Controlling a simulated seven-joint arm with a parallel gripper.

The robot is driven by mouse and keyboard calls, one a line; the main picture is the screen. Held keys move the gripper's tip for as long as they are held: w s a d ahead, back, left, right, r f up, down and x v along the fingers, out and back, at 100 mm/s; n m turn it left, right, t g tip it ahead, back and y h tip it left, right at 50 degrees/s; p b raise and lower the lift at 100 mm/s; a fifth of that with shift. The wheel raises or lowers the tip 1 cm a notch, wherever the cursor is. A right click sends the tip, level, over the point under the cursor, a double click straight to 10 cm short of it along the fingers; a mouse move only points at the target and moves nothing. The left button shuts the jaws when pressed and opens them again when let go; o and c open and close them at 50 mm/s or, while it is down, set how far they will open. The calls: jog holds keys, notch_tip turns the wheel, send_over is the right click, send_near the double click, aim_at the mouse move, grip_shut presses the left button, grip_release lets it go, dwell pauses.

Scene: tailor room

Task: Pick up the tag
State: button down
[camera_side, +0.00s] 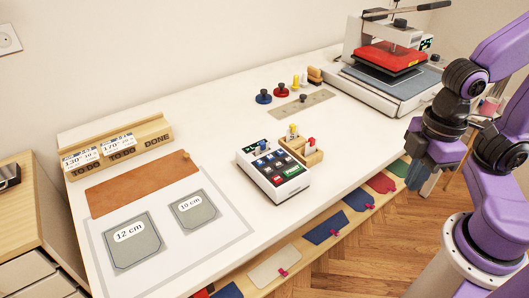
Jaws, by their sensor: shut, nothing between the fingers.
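Two white tags hang side by side on a wooden rack (152,135) at the back left of the white table. The left tag (80,159) appears to read 130°, and the right tag (118,146) appears to read 170°. "TO DO" is written below each one, and "DONE" marks the empty right end of the rack. My gripper (422,190) is shut and empty at the right, past the table's front edge and far from both tags. Its fingertips are small and dark in this view.
A brown leather piece (140,184) and two grey plates, 12 cm (135,255) and 10 cm (208,216), lie before the rack. A keypad box (272,172) and small wooden holder (312,156) stand mid-table. A heat press (385,75) fills the back right. Fabric pieces line the front shelf.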

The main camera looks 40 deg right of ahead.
dwell(0.4)
jog(key=c, duration=1)
grip_release()
jog(key=w+a+r+m, duration=0.2)
jog(key=w+a+m, duration=0.2)
jog(key=w+m, duration=0.45)
jog(key=w+a+r+m, duration=0.3)
jog(key=w+m, duration=0.4)
jog(key=w, duration=0.3)
jog(key=w+a+r+m, duration=0.2)
jog(key=w+a+m, duration=0.2)
jog(key=w+m, duration=0.45)
jog(key=m, duration=0.7)
send_over(262, 142)
jog(key=f, duration=1)
jog(key=shift+s+d+f, duration=0.15)
jog(key=shift+d, duration=0.1)
jog(key=shift+a+f, duration=0.15)
jog(key=shift+f, duration=1.3)
jog(key=shift+a+f, duration=0.1)
jog(key=shift+f, duration=1.35)
